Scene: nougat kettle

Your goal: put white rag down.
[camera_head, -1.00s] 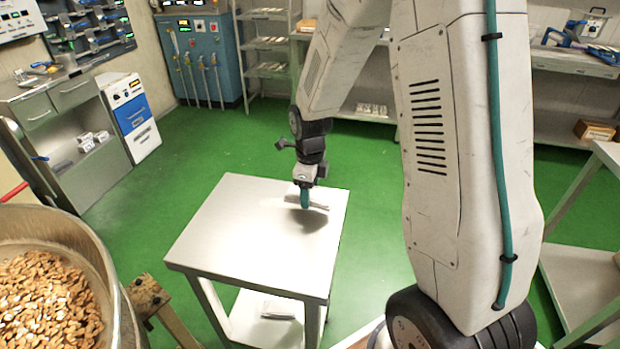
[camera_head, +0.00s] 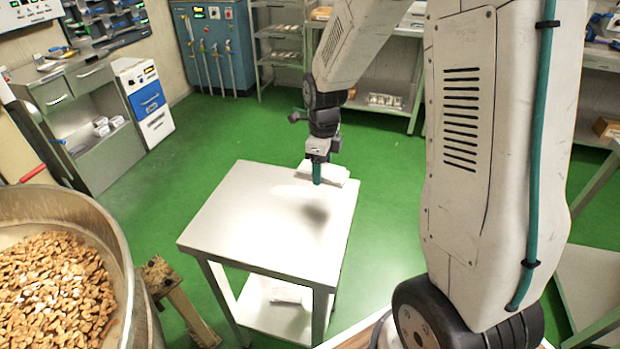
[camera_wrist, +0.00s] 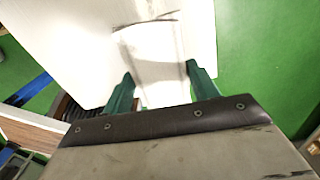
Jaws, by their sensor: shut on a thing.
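My gripper (camera_head: 317,176) is over the back right part of a small grey-white table (camera_head: 235,225). Its teal fingers are shut on the white rag (camera_head: 335,173), a flat pale piece that sticks out to the right of the fingers. In the wrist view the rag (camera_wrist: 160,85) lies between the two fingers of my gripper (camera_wrist: 160,80), against the pale tabletop (camera_wrist: 75,50). A dark shadow lies on the tabletop in front of the gripper. The rag looks a little above the top, but I cannot tell the gap exactly.
The tabletop is otherwise bare. A pale packet (camera_head: 287,295) lies on its lower shelf (camera_head: 268,315). A large kettle (camera_head: 118,262) of nuts (camera_head: 50,285) stands at left, with a wooden stand (camera_head: 165,285) beside it. Green floor (camera_head: 215,130) is open behind the table.

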